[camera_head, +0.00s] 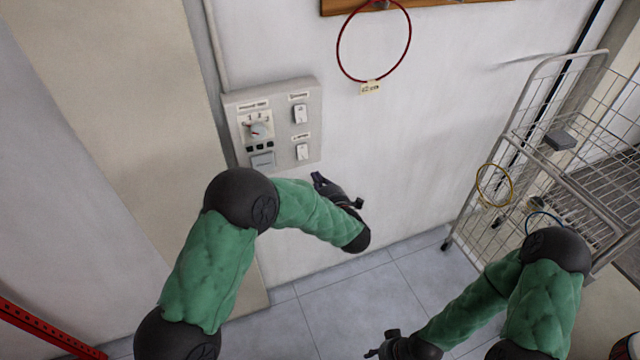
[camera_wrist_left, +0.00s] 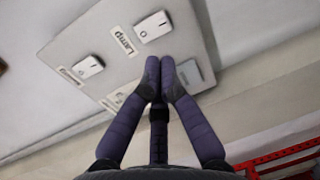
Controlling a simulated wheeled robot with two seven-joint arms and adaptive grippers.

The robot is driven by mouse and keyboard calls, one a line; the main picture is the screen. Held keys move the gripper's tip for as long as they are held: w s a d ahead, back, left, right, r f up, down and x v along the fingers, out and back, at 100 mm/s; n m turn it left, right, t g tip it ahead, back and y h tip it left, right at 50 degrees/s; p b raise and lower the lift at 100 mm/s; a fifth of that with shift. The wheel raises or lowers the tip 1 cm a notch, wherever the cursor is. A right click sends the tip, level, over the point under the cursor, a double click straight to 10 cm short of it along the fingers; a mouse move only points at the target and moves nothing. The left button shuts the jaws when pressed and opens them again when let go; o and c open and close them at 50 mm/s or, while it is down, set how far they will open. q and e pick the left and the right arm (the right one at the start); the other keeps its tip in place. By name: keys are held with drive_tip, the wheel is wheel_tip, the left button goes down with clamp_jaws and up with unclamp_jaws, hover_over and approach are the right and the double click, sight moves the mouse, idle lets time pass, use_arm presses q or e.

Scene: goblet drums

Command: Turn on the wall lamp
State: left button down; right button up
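A grey control panel (camera_head: 312,128) is on the white wall. It has two white rocker switches, the upper (camera_head: 300,113) and the lower (camera_head: 302,152). In the left wrist view, the lower switch (camera_wrist_left: 153,27) sits beside a label reading "Lamp" (camera_wrist_left: 123,42); the other switch (camera_wrist_left: 89,66) is further left. My left gripper (camera_head: 318,180) is just below the panel's lower right corner. In the left wrist view its fingertips (camera_wrist_left: 160,68) are together with nothing between them. I cannot tell whether they touch the panel. My right gripper (camera_head: 376,353) is low, away from the wall. No lamp is in view.
The panel also has a dial (camera_head: 258,130) and a grey flap (camera_head: 263,160). A red ring (camera_head: 339,45) hangs on the wall to the right. A wire cage trolley (camera_head: 520,130) stands at the right. The tiled floor between is clear.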

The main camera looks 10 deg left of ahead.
sight(303, 156)
use_arm(q)
drive_tip(key=b+x, duration=0.2)
drive_tip(key=x, duration=0.7)
drive_tip(key=shift+w+a, duration=0.25)
drive_tip(key=shift+w, duration=0.05)
drive_tip(key=shift+w+a+f+b, duration=0.15)
drive_tip(key=shift+f+b, duration=0.25)
drive_tip(key=shift+b, duration=0.85)
drive_tip(key=shift+w+r+t+y, duration=0.1)
drive_tip(key=shift+r+t+y, duration=0.2)
